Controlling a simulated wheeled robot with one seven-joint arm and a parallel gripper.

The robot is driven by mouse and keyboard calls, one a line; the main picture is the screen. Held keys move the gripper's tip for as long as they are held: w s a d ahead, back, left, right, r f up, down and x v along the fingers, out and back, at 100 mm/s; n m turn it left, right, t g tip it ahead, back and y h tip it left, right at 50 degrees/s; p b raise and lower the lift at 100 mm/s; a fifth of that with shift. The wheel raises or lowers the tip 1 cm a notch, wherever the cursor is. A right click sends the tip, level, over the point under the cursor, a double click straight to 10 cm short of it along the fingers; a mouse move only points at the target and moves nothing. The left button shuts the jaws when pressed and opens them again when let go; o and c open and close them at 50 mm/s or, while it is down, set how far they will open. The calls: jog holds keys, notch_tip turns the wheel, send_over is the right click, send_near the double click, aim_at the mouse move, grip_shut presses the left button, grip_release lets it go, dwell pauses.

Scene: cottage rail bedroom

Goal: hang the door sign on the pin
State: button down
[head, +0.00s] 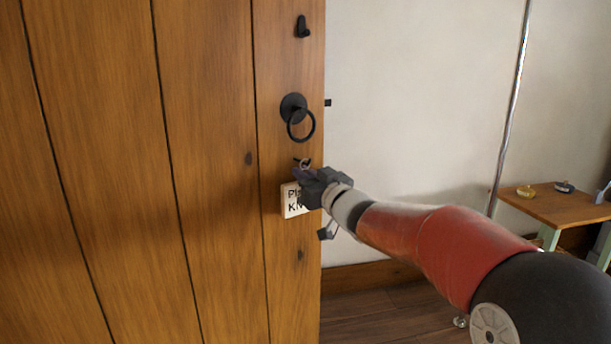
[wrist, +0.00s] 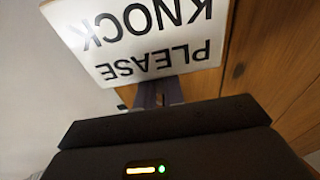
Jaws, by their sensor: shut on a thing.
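The door sign (head: 291,207) is a pale square plate with dark lettering, held upright close in front of the wooden door. In the wrist view the sign (wrist: 145,48) reads "PLEASE KNOCK" upside down. My gripper (head: 302,174) is shut on the sign at its top edge; its fingers (wrist: 160,94) also show in the wrist view. A small loop shows just above the fingertips, beside a small dark pin (head: 297,159) on the door. I cannot tell whether the loop is around the pin or only in front of it. My gripper hides the sign's right side.
A black ring handle (head: 294,108) is on the door (head: 205,150) above the sign, with a black hook (head: 303,27) higher up. A small wooden table (head: 558,208) with small items and a metal pole (head: 512,105) stand at right.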

jog(key=shift+f+b, duration=0.4)
jog(key=shift+f, duration=0.2)
